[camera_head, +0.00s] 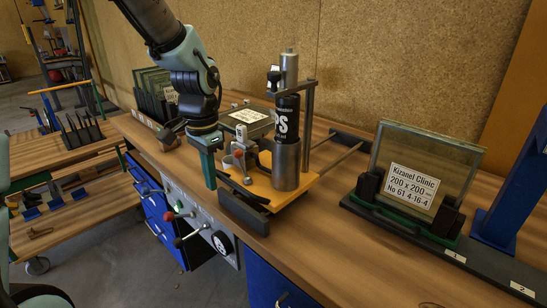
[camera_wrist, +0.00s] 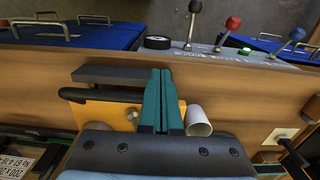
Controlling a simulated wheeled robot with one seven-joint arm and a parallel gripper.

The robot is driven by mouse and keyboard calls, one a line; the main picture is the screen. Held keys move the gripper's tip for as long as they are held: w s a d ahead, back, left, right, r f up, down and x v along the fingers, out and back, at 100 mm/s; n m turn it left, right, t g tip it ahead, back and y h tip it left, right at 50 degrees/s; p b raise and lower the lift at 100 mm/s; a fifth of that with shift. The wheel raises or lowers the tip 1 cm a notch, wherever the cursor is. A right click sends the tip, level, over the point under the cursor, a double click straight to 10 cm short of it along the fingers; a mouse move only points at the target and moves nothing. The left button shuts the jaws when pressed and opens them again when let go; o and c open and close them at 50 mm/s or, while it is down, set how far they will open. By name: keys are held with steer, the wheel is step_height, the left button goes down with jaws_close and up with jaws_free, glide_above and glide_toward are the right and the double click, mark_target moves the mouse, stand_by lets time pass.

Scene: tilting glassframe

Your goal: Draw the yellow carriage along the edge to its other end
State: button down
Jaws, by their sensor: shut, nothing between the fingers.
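The yellow carriage (camera_head: 262,187) is a flat orange-yellow plate at the bench's front edge. It carries a grey cylinder (camera_head: 286,165) with a black bottle in it, and a red-knobbed lever (camera_head: 240,155). A dark bar (camera_head: 243,212) with a black handle is on its front side. My gripper (camera_head: 209,184) points down just left of the carriage, its teal fingers together and empty. In the wrist view my gripper (camera_wrist: 160,75) covers part of the yellow plate (camera_wrist: 118,113), beside the dark bar (camera_wrist: 108,75). I cannot tell whether the fingers touch the carriage.
A framed glass pane labelled Kizanel Clinic (camera_head: 415,185) stands in a dark rack at right, beside a blue stand (camera_head: 515,185). More panes (camera_head: 155,95) stand at back left. Levers and a black knob (camera_head: 222,243) project from the bench front. Bare bench lies front right.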

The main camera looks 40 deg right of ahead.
mark_target(252, 169)
steer(key=shift+w+d+p, duration=0.35)
steer(key=shift+w+d, duration=0.05)
steer(key=shift+d, duration=1.65)
steer(key=shift+w+d+p, duration=0.3)
steer(key=shift+w+d, duration=0.05)
steer(key=shift+d, duration=1.7)
steer(key=shift+w+d+p, duration=0.35)
steer(key=shift+w+d, duration=0.05)
steer(key=shift+d, duration=1.65)
steer(key=shift+w+d+p, duration=0.55)
steer(key=shift+d+p, duration=0.4)
steer(key=shift+d, duration=1.95)
steer(key=shift+w+d+p, duration=0.6)
steer(key=shift+d+p, duration=0.4)
steer(key=shift+d, duration=1.85)
steer(key=shift+w+d+p, duration=0.55)
steer(key=shift+d+p, duration=0.4)
steer(key=shift+d, duration=1.95)
steer(key=shift+a, duration=0.15)
steer(key=shift+s+a, duration=0.1)
steer(key=shift+a, duration=0.4)
step_height(252, 169, up, 7)
steer(key=p, duration=0.4)
